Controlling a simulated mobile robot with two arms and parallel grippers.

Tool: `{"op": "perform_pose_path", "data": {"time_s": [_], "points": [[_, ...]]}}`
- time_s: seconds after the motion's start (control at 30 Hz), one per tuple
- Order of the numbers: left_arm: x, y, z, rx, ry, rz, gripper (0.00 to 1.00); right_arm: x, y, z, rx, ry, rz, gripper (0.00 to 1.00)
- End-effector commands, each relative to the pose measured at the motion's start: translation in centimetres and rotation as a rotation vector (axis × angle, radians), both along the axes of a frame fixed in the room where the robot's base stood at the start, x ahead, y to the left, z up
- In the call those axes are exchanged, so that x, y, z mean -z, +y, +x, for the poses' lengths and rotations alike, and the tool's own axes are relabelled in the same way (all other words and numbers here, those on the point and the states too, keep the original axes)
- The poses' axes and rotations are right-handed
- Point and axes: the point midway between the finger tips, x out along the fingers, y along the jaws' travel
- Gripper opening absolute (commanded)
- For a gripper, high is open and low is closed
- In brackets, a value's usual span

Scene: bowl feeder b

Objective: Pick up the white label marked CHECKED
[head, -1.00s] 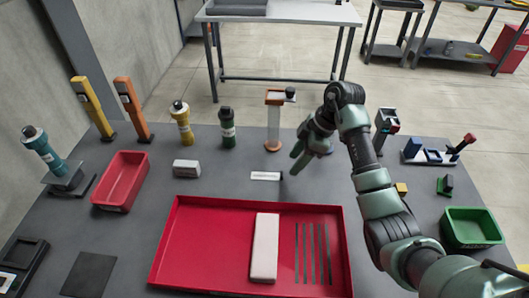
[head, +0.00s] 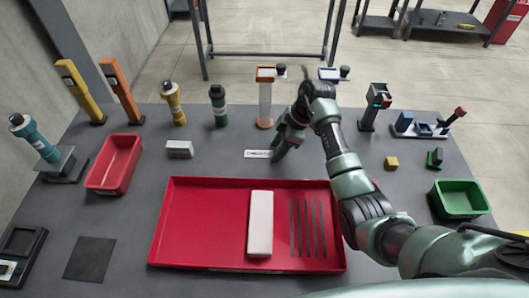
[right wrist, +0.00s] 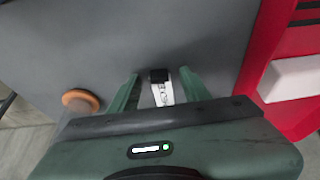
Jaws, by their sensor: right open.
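The white label (head: 257,154) with dark lettering lies flat on the grey table, behind the red tray. My right gripper (head: 278,151) is at the label's right end in the head view. In the right wrist view, the open fingers of my right gripper (right wrist: 160,78) stand on either side of the label (right wrist: 163,94), with a small black piece at its far end. The fingers seem low over the table; I cannot tell whether they touch it. Part of the label is hidden by the gripper body. My left gripper is not in view.
The red tray (head: 205,222) holds a pale block (head: 260,223) and dark strips. An orange-topped stand (head: 265,100) rises just behind the label. A small grey-white block (head: 179,149) lies to the left, with a red bin (head: 114,163) beyond it. A green bin (head: 459,199) is at right.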

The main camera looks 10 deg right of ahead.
Motion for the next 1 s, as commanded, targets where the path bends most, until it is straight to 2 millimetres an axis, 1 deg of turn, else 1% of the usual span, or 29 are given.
{"op": "perform_pose_path", "data": {"time_s": [0.03, 0.07, 0.1, 0.17, 0.2, 0.23, 0.53, 0.67, 0.77, 0.87, 0.97, 1.0], "points": [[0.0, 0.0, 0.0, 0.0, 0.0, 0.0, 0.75, 0.0, 0.0, 0.0, 0.0, 0.0, 0.0, 0.47], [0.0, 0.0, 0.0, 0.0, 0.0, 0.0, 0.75, 0.0, 0.0, 0.0, 0.0, 0.0, 0.0, 0.42], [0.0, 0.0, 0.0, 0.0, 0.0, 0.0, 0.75, 0.0, 0.0, 0.0, 0.0, 0.0, 0.0, 0.31], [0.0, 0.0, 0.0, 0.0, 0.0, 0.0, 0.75, 0.0, 0.0, 0.0, 0.0, 0.0, 0.0, 0.14], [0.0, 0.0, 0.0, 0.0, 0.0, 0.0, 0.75, 0.0, 0.0, 0.0, 0.0, 0.0, 0.0, 0.03], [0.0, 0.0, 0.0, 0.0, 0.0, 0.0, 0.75, 0.0, 0.0, 0.0, 0.0, 0.0, 0.0, 0.0], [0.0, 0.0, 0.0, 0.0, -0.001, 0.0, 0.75, -0.1, 0.0, 0.0, 0.0, -0.001, 0.0, 0.0], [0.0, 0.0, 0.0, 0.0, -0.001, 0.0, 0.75, -0.7, 0.0, 0.1, 0.001, -0.002, 0.0, 0.0], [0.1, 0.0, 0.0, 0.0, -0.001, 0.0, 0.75, -1.7, -0.1, 0.1, 0.0, -0.003, 0.0, 0.0], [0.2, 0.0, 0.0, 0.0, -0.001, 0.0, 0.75, -3.4, -0.1, 0.1, -0.001, -0.006, -0.002, 0.0], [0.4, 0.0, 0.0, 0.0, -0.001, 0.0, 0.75, -5.8, -0.1, 0.2, -0.001, -0.008, -0.002, 0.0], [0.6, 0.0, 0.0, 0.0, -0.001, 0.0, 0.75, -7.0, -0.1, 0.2, -0.001, -0.009, -0.001, 0.0]]}}
